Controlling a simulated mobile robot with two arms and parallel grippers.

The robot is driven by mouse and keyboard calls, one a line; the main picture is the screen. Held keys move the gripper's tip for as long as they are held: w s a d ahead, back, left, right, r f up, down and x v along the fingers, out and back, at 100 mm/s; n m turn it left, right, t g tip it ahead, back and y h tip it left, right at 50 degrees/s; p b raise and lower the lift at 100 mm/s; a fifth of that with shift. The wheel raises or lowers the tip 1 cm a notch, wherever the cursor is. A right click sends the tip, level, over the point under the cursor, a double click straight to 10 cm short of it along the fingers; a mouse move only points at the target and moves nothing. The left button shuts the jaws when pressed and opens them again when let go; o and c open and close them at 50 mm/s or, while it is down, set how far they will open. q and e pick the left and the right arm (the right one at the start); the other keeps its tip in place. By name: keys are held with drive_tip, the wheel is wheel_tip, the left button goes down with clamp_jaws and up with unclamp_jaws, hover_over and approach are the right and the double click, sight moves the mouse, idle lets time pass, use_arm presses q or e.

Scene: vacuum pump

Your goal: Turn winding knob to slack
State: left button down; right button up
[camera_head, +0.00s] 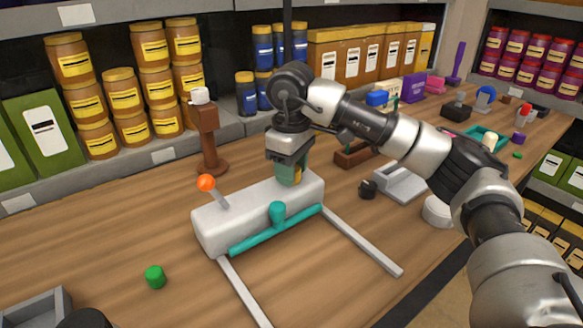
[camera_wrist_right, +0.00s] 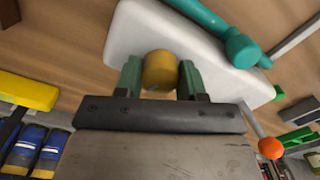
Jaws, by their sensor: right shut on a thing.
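The white block-shaped device (camera_head: 240,215) stands on the wooden table, with a teal bar (camera_head: 285,228) along its front and an orange-tipped lever (camera_head: 207,183) at its left end. My right gripper (camera_head: 291,174) points down at the right end of the device. Its green fingers are shut on a yellow knob, which I take to be the winding knob (camera_wrist_right: 160,70), one finger on each side in the wrist view. In the head view the fingers mostly hide the knob. The orange lever tip also shows in the wrist view (camera_wrist_right: 270,147).
Two grey rails (camera_head: 362,243) extend forward from the device. A green cap (camera_head: 155,276) lies in front left, and a brown stand (camera_head: 208,140) rises behind. A black knob (camera_head: 367,189) and grey block (camera_head: 402,183) sit to the right. Shelves with jars (camera_head: 152,50) line the back.

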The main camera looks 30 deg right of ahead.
drive_tip(key=shift+w+r, duration=0.1)
drive_tip(key=shift+r, duration=0.1)
drive_tip(key=o, duration=0.9)
drive_tip(key=shift+f, duration=0.15)
wheel_tip(320, 180, up, 11)
drive_tip(key=shift+f+p, duration=0.1)
drive_tip(key=shift+p, duration=0.7)
